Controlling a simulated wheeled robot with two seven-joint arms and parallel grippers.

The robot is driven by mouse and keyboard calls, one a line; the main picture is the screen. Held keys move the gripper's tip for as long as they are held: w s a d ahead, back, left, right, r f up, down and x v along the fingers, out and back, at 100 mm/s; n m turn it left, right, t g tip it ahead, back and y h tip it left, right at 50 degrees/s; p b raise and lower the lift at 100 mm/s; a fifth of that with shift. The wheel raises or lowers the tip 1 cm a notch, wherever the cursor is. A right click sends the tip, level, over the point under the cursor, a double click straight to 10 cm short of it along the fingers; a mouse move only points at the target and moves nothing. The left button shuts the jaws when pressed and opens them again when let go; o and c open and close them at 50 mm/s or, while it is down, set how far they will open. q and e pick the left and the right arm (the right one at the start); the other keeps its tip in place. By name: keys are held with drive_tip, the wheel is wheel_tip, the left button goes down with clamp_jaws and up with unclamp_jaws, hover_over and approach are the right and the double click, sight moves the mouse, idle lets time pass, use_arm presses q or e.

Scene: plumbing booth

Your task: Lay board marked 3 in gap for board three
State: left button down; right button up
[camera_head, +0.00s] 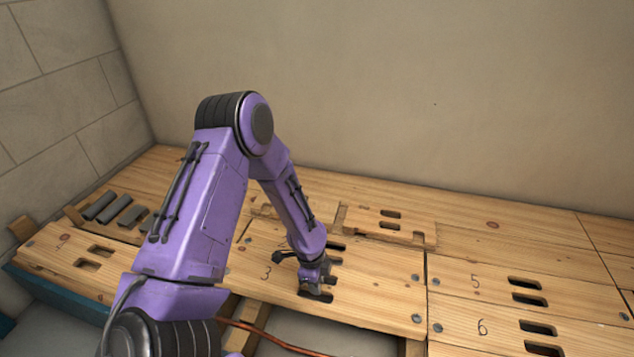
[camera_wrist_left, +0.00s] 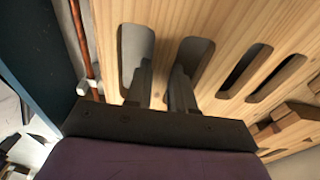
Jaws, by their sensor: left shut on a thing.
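The board marked 3 (camera_head: 375,295) is pale wood with a dark 3 near its left end. It lies flat in the floor area at the centre of the head view. My left gripper (camera_head: 316,284) reaches down onto it. In the left wrist view, the fingers (camera_wrist_left: 163,85) go into two slots and are shut on the wooden strip between them. The same board (camera_wrist_left: 220,25) fills much of that view. My left arm hides part of the board's left side. I cannot tell whether the board is fully seated. My right gripper is not in view.
An open gap (camera_head: 345,336) with a copper pipe (camera_head: 265,338) lies in front of the board. Boards 5 (camera_head: 500,283) and 6 (camera_head: 500,326) lie to the right. A slotted board (camera_head: 365,218) lies behind. Grey pieces (camera_head: 115,210) sit at the left, near the wall.

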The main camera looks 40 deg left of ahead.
use_arm(q)
drive_tip(key=shift+f+b, duration=0.45)
drive_tip(key=shift+f, duration=0.6)
drive_tip(key=shift+r+p, duration=0.1)
drive_tip(key=shift+p, duration=0.25)
drive_tip(key=shift+f, duration=0.3)
drive_tip(key=c, duration=0.9)
unclamp_jaws()
